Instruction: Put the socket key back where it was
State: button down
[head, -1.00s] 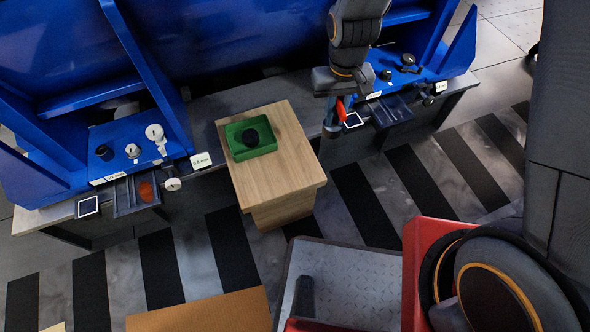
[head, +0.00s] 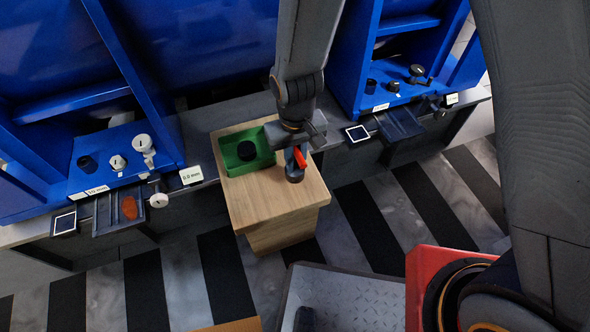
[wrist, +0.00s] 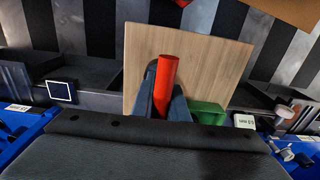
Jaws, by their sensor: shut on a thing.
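My gripper (head: 293,156) is shut on a red-handled tool that looks like the socket key (head: 300,158). In the wrist view the red handle (wrist: 166,82) stands between the two fingers. The gripper and the key are over the right part of the wooden cabinet top (head: 247,196), beside the green tray (head: 231,164). Whether the key touches the wood cannot be told. The tray holds a black round part (head: 247,150). The arm hides part of the tray's right side.
Blue stations stand on a grey bench left and right. A left drawer (head: 108,214) holds an orange-brown piece (head: 129,207). A right drawer (head: 399,124) looks empty. White knobbed parts (head: 142,143) stand at left. The front of the cabinet top is clear.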

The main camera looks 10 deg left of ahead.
aim_at(295, 169)
jog(key=shift+f+b, duration=0.45)
jog(key=shift+f, duration=1.4)
jog(key=c, duration=1.7)
grip_release()
jog(key=shift+f, duration=0.15)
jog(key=shift+c, duration=0.2)
notch_tip(295, 169, up, 12)
jog(key=p, duration=0.3)
jog(key=shift+r, duration=0.2)
jog(key=s+d+r+m, duration=0.1)
jog(key=s+d+r, duration=0.3)
jog(key=d+r, duration=0.5)
jog(key=s+d+r+m, duration=0.2)
jog(key=s+d+r, duration=0.3)
jog(key=d+r, duration=0.4)
notch_tip(295, 169, up, 2)
jog(key=shift+d+r, duration=0.15)
